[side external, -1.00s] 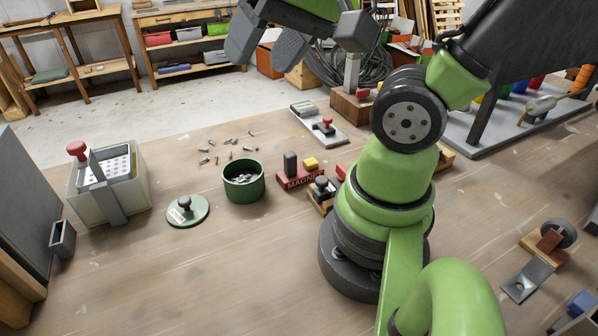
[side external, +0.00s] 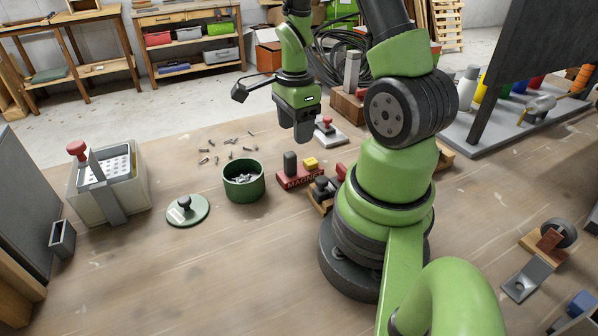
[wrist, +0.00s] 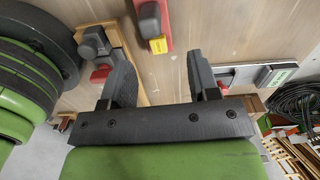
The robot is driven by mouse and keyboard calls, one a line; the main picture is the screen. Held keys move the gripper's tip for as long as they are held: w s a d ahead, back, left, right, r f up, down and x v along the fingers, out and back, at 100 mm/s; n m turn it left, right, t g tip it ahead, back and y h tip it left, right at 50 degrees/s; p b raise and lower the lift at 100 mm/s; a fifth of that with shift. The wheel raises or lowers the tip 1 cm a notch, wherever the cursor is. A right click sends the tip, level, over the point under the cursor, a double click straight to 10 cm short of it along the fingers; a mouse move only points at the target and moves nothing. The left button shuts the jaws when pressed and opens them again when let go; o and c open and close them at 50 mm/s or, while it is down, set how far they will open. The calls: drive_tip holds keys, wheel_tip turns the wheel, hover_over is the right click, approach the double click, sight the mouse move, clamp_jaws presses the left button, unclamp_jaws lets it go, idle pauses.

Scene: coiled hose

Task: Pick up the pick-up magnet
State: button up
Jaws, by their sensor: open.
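The pick-up magnet (side external: 297,179) appears to be the red block lettered MAGNET, with a dark upright grip and a yellow block on top. It lies on the wooden bench in the side external view. In the wrist view its red body (wrist: 164,22) shows at the top edge, partly cut off, with the yellow part toward my gripper. My gripper (side external: 304,136) hangs above the bench, behind and higher than the magnet. In the wrist view my gripper (wrist: 161,88) has its fingers apart with nothing between them, and the magnet lies beyond the fingertips.
A green tub of metal bits (side external: 243,184) and a green lid (side external: 187,212) stand left of the magnet. A black-knobbed wooden piece (side external: 321,194) sits close at its right. A red-knobbed plate (side external: 331,136) lies behind.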

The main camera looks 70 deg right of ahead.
sight(295, 161)
wheel_tip(295, 161, down, 3)
drive_tip(key=shift+a+r, duration=0.1)
drive_tip(key=shift+a+f, duration=0.25)
drive_tip(key=shift+f, duration=1.1)
drive_tip(key=shift+a+f, duration=0.2)
drive_tip(key=shift+f, duration=1.1)
clamp_jaws()
